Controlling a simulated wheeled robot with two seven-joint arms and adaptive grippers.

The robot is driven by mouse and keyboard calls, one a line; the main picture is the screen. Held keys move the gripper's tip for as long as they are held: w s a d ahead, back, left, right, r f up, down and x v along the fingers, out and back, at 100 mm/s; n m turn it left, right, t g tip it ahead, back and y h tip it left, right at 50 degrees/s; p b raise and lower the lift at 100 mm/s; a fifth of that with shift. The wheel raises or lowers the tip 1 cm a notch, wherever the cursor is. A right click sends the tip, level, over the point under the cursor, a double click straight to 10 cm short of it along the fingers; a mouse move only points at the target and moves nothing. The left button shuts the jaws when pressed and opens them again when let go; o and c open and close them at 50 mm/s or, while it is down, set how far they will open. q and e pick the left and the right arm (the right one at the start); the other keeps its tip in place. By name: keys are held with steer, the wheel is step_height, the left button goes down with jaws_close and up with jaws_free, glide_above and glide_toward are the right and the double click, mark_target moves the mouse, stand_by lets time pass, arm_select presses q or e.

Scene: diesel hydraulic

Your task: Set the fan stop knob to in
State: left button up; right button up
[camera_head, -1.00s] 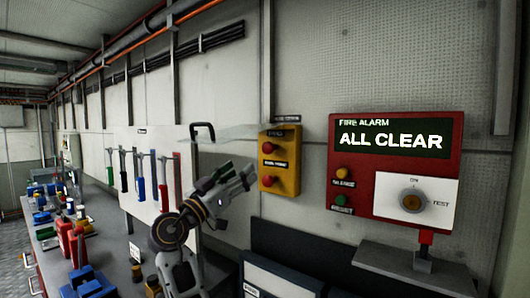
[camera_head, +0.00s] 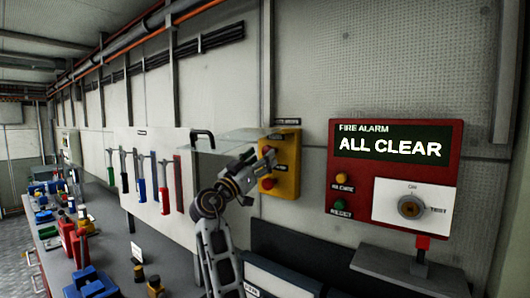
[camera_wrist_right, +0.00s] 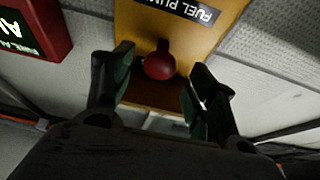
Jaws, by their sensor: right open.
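The yellow box (camera_head: 286,182) on the wall carries two red knobs, one above the other. The lower red knob (camera_head: 268,184) shows in the head view; my right gripper partly covers the upper one. Which label reads fan stop is too small to tell. My right gripper (camera_head: 262,168) is in front of the box's left side. In the right wrist view a red knob (camera_wrist_right: 160,62) lies just beyond and between the open fingers (camera_wrist_right: 155,88), close to a label that reads FUEL PUM, partly cut off. Whether the fingers touch it I cannot tell. My left gripper is out of view.
A clear panel (camera_head: 236,142) with a black handle (camera_head: 203,138) juts out left of the box, above my gripper. The red fire alarm panel (camera_head: 395,175) is to the right, reading ALL CLEAR. Tools hang on a white board (camera_head: 150,150) at left, above a cluttered bench.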

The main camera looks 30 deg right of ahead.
steer(key=shift+p+x, duration=0.35)
steer(key=shift+x, duration=1.1)
steer(key=c, duration=1)
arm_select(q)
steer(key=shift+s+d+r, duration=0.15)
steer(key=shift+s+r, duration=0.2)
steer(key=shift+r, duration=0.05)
arm_select(e)
jaws_close()
